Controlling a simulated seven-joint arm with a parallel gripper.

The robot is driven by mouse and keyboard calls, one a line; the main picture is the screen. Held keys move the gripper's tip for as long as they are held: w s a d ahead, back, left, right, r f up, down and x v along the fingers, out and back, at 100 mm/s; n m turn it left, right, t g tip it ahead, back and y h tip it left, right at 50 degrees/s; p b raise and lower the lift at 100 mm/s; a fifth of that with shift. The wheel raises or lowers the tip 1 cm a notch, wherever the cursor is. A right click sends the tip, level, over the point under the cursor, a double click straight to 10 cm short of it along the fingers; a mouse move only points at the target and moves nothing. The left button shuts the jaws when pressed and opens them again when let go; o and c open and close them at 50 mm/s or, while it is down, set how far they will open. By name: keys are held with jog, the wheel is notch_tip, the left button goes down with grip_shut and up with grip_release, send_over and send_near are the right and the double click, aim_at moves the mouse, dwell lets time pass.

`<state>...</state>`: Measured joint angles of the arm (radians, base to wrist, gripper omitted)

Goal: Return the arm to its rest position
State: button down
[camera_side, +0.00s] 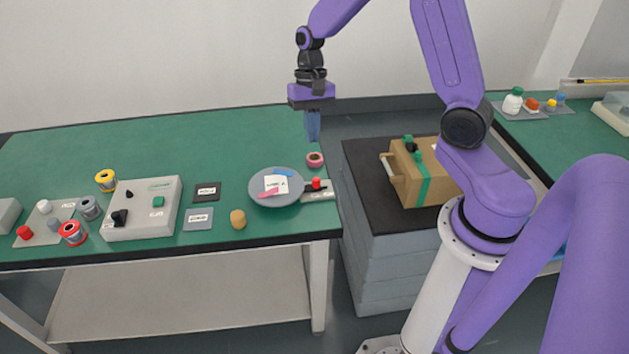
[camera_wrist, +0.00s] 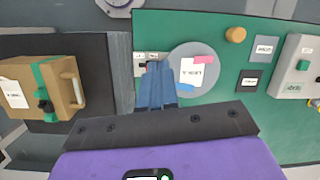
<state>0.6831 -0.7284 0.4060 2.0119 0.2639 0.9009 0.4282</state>
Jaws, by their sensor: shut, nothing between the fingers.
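My gripper (camera_side: 313,126) hangs in the air, pointing down, above the right end of the green table (camera_side: 130,141). Its blue fingers are shut together with nothing between them. They also show in the wrist view (camera_wrist: 157,84), in front of part of the grey round plate. My purple arm reaches over from the right in the side view. No object touches the gripper.
A grey round plate (camera_side: 258,197) with a white label lies below, near a pink ring (camera_side: 315,160). A grey control box (camera_side: 148,222) stands further left, near several spools. A brown box (camera_side: 418,178) sits on a dark-topped stack at right.

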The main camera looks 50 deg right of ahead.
jog(key=s+a+r+n+h, duration=0.1)
jog(key=s+a+r+n, duration=0.4)
jog(key=s+a+n, duration=0.4)
jog(key=s+r+n+t, duration=0.2)
jog(key=s+n, duration=0.8)
jog(key=s, duration=0.5)
jog(key=shift+s+d+h, duration=0.25)
jog(key=shift+d+h, duration=0.1)
jog(key=shift+h, duration=0.05)
